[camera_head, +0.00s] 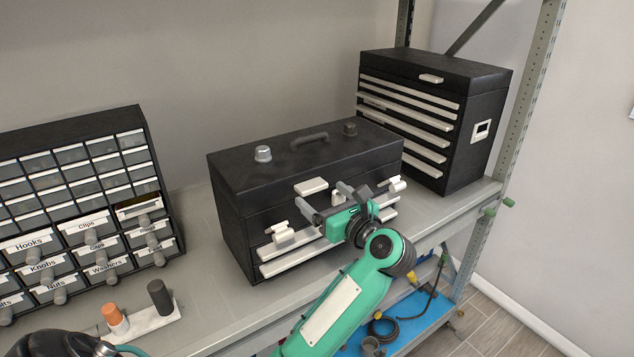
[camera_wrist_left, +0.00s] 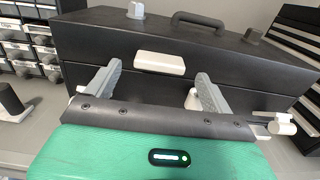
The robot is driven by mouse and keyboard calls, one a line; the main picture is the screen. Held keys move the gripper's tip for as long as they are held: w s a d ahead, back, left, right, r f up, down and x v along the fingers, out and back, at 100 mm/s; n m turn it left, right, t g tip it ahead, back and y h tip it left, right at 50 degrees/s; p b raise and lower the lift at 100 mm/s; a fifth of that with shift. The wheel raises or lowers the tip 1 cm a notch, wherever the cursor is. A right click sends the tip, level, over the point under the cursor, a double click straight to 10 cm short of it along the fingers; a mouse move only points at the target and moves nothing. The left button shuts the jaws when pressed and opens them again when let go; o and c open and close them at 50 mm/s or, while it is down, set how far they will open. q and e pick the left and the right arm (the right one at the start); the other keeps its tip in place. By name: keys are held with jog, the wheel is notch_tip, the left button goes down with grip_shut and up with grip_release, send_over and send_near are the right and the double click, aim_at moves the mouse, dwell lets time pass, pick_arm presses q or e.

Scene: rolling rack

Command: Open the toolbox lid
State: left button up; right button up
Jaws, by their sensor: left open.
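The black toolbox (camera_head: 228,212) stands on the shelf with its lid (camera_head: 240,168) closed. A grey carry handle (camera_head: 309,140) sits on top of the lid. A white catch (camera_head: 311,187) is at the middle of the lid's front edge, and white latches sit lower at the left (camera_head: 282,233) and right (camera_head: 396,184). My left gripper (camera_head: 327,198) is open and empty in front of the toolbox, just below the catch. In the left wrist view the catch (camera_wrist_left: 160,62) lies between and beyond the two fingertips; contact cannot be told. My right gripper is not in view.
A second black toolbox with white drawers (camera_head: 478,100) stands at the back right. A drawer cabinet (camera_head: 159,190) is at the left. A small holder (camera_head: 150,321) with an orange and a dark cylinder stands near the front edge. Bare shelf (camera_head: 203,235) lies between cabinet and toolbox.

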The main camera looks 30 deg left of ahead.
aim_at(316, 190)
pick_arm(q)
jog(key=shift+p+x, duration=0.4)
jog(key=shift+x, duration=0.8)
jog(key=shift+w+a, duration=0.2)
jog(key=shift+a, duration=0.3)
